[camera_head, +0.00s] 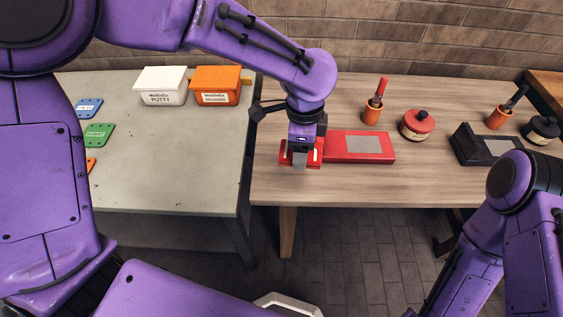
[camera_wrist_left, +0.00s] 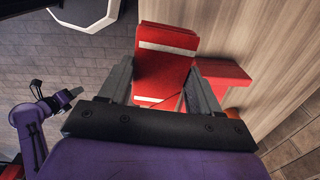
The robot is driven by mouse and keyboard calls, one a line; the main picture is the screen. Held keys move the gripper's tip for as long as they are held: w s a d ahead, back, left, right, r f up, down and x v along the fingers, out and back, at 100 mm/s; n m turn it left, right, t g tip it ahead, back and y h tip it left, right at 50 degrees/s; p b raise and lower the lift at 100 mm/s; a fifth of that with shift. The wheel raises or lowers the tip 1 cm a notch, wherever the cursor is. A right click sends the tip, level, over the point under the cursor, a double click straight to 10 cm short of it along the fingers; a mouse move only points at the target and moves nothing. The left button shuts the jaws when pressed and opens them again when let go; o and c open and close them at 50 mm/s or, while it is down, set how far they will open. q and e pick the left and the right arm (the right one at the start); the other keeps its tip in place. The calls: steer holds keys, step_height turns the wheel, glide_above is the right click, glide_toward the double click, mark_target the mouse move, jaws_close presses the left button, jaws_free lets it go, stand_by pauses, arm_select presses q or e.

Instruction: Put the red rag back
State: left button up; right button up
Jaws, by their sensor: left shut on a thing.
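The red rag (camera_wrist_left: 168,62) is a folded red cloth with pale stripes, between the fingers of my left gripper (camera_wrist_left: 160,88) in the left wrist view. My left gripper (camera_head: 301,158) is shut on it. In the head view the red rag (camera_head: 286,155) shows at the left end of a red tray (camera_head: 380,136) with a grey pad, at the left part of the wooden table. Whether it touches the tray or table is hard to tell. My right gripper (camera_wrist_left: 68,97) shows small in the left wrist view, away from the rag; its fingers are too small to read.
On the wooden table (camera_head: 440,185) are a red brush in an orange pot (camera_head: 372,112), a red-lidded jar (camera_head: 416,125), a black tray (camera_head: 478,147), another potted brush (camera_head: 499,117) and a black jar (camera_head: 542,130). The grey table (camera_head: 190,165) holds two putty boxes and coloured plates.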

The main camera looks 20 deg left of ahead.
mark_target(321, 158)
arm_select(q)
steer(key=d+m, duration=0.1)
steer(key=m, duration=0.1)
steer(key=d+m, duration=0.3)
steer(key=m, duration=0.2)
steer(key=shift+s+d+f, duration=0.3)
steer(key=shift+s+f, duration=0.1)
steer(key=shift+f+m, duration=0.1)
steer(key=shift+m, duration=0.2)
steer(key=w+a+f, duration=0.2)
steer(key=a+f, duration=0.1)
steer(key=w+a+f+p, duration=0.1)
steer(key=w+a+f, duration=0.2)
steer(key=a, duration=0.1)
steer(key=w+a+f+p, duration=0.1)
steer(key=w+a+f, duration=0.1)
steer(key=a+f, duration=0.1)
steer(key=shift+w+a+f, duration=0.1)
steer(key=shift+w+a, duration=0.1)
steer(key=shift+a, duration=0.2)
step_height(321, 158, down, 3)
steer(key=shift+w+a+f+p, duration=0.1)
steer(key=shift+a+f+p, duration=0.05)
steer(key=shift+p, duration=0.65)
steer(key=shift+f, duration=0.1)
arm_select(e)
steer(key=r, duration=0.3)
steer(key=shift+w, duration=0.3)
arm_select(q)
steer(key=shift+f, duration=0.15)
